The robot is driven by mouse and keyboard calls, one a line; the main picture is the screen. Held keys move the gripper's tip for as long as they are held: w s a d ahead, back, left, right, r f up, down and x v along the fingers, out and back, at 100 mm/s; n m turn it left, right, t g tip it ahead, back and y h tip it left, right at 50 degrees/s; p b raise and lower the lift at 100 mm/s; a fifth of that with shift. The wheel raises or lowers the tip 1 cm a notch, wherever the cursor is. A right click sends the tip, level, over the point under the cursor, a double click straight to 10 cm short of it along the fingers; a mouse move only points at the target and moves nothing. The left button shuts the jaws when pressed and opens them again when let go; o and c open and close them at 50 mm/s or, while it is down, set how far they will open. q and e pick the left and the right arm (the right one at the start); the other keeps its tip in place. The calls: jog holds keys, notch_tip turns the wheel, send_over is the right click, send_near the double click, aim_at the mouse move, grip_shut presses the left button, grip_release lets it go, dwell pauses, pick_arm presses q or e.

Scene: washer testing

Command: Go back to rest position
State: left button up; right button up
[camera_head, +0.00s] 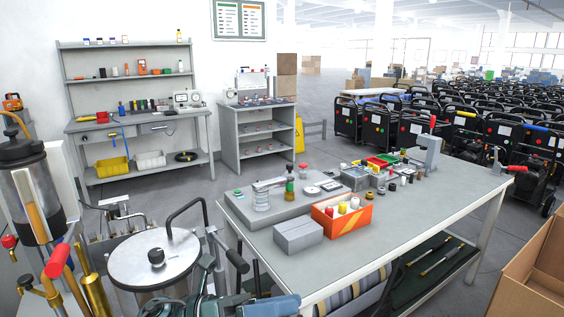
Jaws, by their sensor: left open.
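My left gripper (215,286) shows at the bottom edge, left of centre, as dark and teal parts partly cut off by the frame. It is open, and I see nothing held in it. It is low in front of the grey workbench (370,238), beside the round metal-lidded pot (155,258), apart from the things on the bench top. My right gripper is not in view.
On the bench are an orange box (342,222) of bottles, a grey block (298,235) and small parts. A cardboard box (530,270) stands at right. Shelving (135,120) lines the back wall. Black machines (410,130) fill the right. Floor is clear between bench and shelves.

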pick_arm(q)
jog(key=w+a+f+n+t+y+p, duration=0.1)
jog(key=a+f+n+t+y, duration=0.25)
jog(key=n+t, duration=0.75)
jog(key=w+a+f+n+t+y+p, duration=0.1)
jog(key=a+f+n+t+y, duration=0.3)
jog(key=n, duration=1.2)
jog(key=s+a+f+n+g+y, duration=0.2)
jog(key=s+a+f+n+y, duration=0.1)
jog(key=s+f+n, duration=0.4)
jog(key=s+a+f+n+g+y+p, duration=0.1)
jog(key=s+a+f+n+g+y, duration=0.1)
jog(key=s+f+n+y, duration=0.4)
notch_tip(320, 180, down, 5)
jog(key=shift+s+a+r+n+g, duration=0.1)
jog(key=shift+s+a+n+g, duration=0.3)
jog(key=shift+a+n, duration=0.55)
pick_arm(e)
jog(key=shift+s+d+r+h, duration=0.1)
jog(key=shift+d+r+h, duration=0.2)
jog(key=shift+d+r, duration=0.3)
pick_arm(q)
jog(key=shift+d+y, duration=0.2)
jog(key=shift+y, duration=0.05)
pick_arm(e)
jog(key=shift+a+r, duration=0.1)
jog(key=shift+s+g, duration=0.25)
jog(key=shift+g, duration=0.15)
